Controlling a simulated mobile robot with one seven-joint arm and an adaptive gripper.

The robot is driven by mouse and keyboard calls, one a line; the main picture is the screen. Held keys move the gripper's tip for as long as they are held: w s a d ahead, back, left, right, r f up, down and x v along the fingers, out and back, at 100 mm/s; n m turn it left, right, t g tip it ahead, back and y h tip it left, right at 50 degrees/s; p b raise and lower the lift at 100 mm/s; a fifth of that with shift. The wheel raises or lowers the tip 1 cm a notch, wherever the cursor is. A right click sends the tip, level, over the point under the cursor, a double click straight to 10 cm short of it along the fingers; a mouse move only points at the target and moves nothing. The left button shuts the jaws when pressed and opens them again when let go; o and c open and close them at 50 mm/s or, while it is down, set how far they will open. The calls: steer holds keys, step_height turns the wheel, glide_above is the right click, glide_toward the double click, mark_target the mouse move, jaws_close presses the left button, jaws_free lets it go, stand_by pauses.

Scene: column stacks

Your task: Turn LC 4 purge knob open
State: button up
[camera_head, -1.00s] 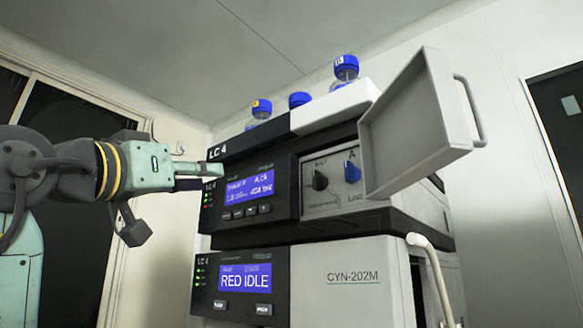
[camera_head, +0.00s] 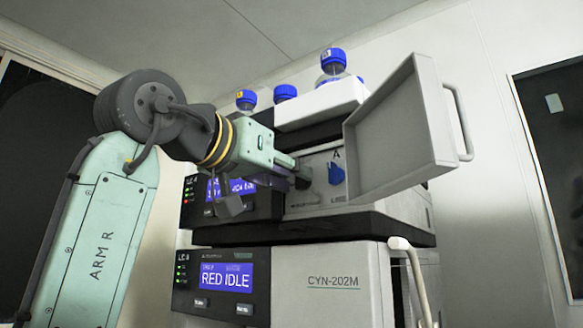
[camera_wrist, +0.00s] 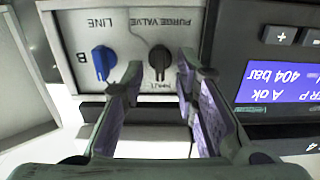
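The LC 4 unit's black purge valve knob (camera_wrist: 160,58) sits on a light panel in the wrist view, above the printed panel edge. My gripper (camera_wrist: 158,72) is open, with one finger on each side of the knob in that view; I cannot tell whether either touches it.
The open grey door (camera_head: 400,130) with its handle stands out to the right of the panel. The dark display module (camera_head: 232,222) is on the left, partly covered by my arm. Blue-capped bottles (camera_head: 333,62) stand on top. A lower unit (camera_head: 345,290) reads RED IDLE.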

steer(key=shift+w+d, duration=0.3)
steer(key=shift+w, duration=0.1)
steer(key=shift+c, duration=0.2)
jaws_close()
